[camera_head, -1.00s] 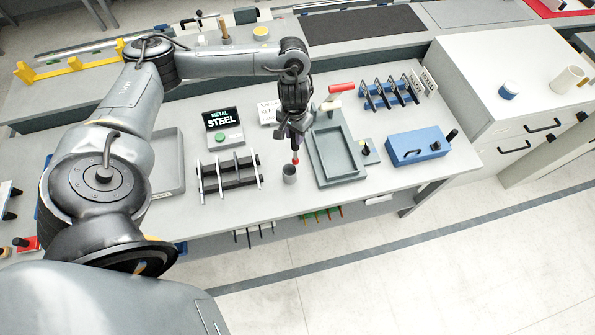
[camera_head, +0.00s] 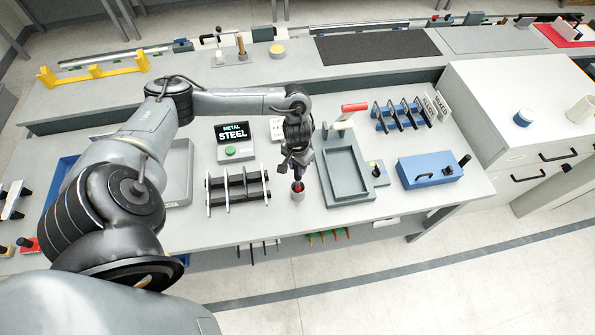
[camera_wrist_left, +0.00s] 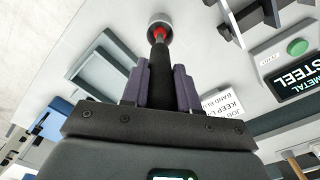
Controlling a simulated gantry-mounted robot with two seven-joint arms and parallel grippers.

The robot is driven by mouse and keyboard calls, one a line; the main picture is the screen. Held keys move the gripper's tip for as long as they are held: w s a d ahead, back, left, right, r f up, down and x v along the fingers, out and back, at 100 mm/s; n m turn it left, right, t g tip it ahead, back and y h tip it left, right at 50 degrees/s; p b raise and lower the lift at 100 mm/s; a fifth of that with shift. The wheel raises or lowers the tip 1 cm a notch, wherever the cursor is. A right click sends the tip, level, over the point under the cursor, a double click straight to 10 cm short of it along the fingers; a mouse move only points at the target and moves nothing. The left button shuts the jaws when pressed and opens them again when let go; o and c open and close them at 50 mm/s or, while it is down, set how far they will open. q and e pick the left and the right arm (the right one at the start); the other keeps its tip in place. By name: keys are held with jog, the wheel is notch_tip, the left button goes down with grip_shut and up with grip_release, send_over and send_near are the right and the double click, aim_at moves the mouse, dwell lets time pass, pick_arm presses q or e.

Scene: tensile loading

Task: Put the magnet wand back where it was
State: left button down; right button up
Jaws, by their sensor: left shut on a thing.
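The magnet wand has a dark shaft (camera_wrist_left: 161,62) and a red tip (camera_head: 298,187). My left gripper (camera_head: 297,167) is shut on the wand and holds it upright, tip down. The small grey cup (camera_head: 297,196) stands on the bench under the wand. In the left wrist view the red tip is at the mouth of the cup (camera_wrist_left: 159,18); how deep it sits I cannot tell. The gripper's purple-grey fingers (camera_wrist_left: 160,85) close on both sides of the shaft. My right gripper is not in view.
A black rack (camera_head: 238,189) stands left of the cup, with the STEEL display (camera_head: 234,134) behind it. A grey tray fixture with a red handle (camera_head: 346,168) stands close on the right. A blue box (camera_head: 430,171) is farther right. The bench in front of the cup is clear.

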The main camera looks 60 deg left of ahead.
aim_at(297, 172)
pick_arm(q)
jog(key=shift+f, duration=1.75)
jog(key=c, duration=0.8)
grip_release()
jog(key=shift+f, duration=0.1)
jog(key=shift+c, duration=0.2)
